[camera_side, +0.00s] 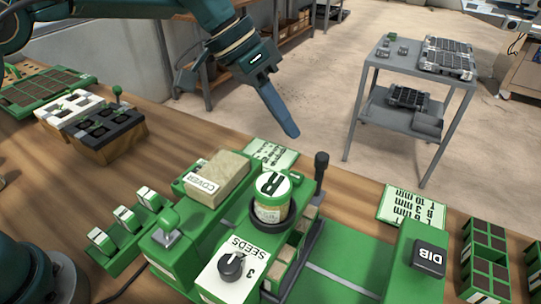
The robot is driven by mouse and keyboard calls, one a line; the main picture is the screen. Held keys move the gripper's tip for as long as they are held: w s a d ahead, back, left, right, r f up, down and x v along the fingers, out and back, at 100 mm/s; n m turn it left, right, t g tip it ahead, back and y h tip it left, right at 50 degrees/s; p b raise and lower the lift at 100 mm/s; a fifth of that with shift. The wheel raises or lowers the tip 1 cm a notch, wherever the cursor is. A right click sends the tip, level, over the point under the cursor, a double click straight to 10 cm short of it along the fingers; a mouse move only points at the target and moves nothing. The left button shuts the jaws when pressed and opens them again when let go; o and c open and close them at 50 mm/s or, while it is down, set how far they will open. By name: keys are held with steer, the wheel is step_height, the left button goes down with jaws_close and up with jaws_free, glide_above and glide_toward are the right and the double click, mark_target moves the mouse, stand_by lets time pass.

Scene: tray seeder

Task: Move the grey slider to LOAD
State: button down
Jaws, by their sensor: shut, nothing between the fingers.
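My gripper (292,132) hangs in the air above the green seeder machine (215,235), its fingers together and empty. It is apart from everything on the bench. A small grey block-shaped part (167,234) sits on the machine's left end and looks like the grey slider. It is below and left of my gripper. I cannot make out a LOAD mark or which position the part stands at.
A tan COVER block (217,178), a green-lidded jar (270,197), an upright black lever (320,170) and a SEEDS knob (231,265) crowd the machine. A black DIB button (429,256) is at right. Three green-and-white switches (126,218) stand at left.

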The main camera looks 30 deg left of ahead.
steer(key=a+r+n+t, duration=0.1)
steer(key=a+r+n, duration=0.2)
steer(key=a, duration=0.4)
steer(key=w+d+f, duration=0.2)
steer(key=d+f, duration=0.6)
steer(key=d, duration=0.1)
steer(key=shift+w+f, duration=0.3)
steer(key=shift+w, duration=0.1)
steer(key=d, duration=0.8)
steer(key=shift+a, duration=0.15)
